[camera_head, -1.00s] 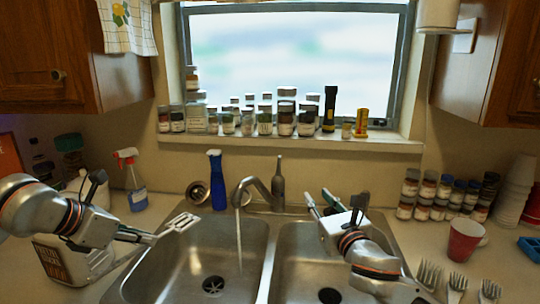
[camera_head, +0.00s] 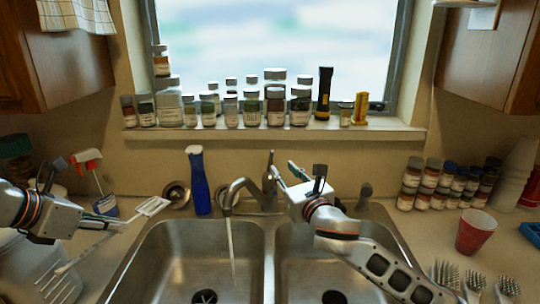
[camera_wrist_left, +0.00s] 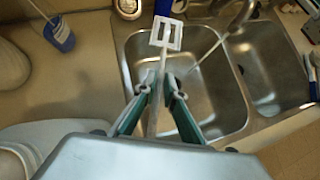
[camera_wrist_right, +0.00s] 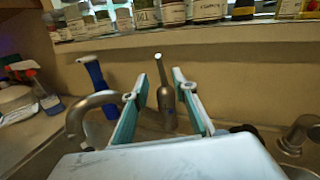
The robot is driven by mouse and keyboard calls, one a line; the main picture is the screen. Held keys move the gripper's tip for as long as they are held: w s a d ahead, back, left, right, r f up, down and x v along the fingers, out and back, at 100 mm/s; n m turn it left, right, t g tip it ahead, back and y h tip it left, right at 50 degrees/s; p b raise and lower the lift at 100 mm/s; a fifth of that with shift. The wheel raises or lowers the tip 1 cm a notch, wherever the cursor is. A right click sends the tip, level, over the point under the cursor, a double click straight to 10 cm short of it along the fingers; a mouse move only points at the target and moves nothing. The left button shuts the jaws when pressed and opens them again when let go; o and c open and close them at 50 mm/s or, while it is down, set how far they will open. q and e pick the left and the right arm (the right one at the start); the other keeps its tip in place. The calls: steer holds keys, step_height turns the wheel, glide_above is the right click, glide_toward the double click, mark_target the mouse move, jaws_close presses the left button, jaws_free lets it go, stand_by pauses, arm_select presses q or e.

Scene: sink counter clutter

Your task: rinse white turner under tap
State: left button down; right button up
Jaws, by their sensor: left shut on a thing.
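The white turner (camera_head: 152,206) has a slotted head near the back left corner of the left basin. It also shows in the left wrist view (camera_wrist_left: 166,36). My left gripper (camera_head: 116,224) is shut on its handle, which slants down left behind the fingers. The tap (camera_head: 236,188) is running; its water stream (camera_head: 231,245) falls into the left basin, to the right of the turner and apart from it. My right gripper (camera_head: 288,178) is open beside the upright tap lever (camera_head: 269,172). In the right wrist view the lever (camera_wrist_right: 163,85) stands between its empty fingers.
A blue bottle (camera_head: 198,180) stands behind the left basin, with a spray bottle (camera_head: 95,180) further left. Jars line the window sill (camera_head: 270,133). A red cup (camera_head: 474,232) and several brushes or forks (camera_head: 446,276) are on the right counter. The right basin (camera_head: 325,255) is clear.

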mark_target(272, 160)
steer(key=x, duration=1)
steer(key=shift+w+a+p, duration=0.1)
steer(key=shift+p, duration=0.2)
jaws_close()
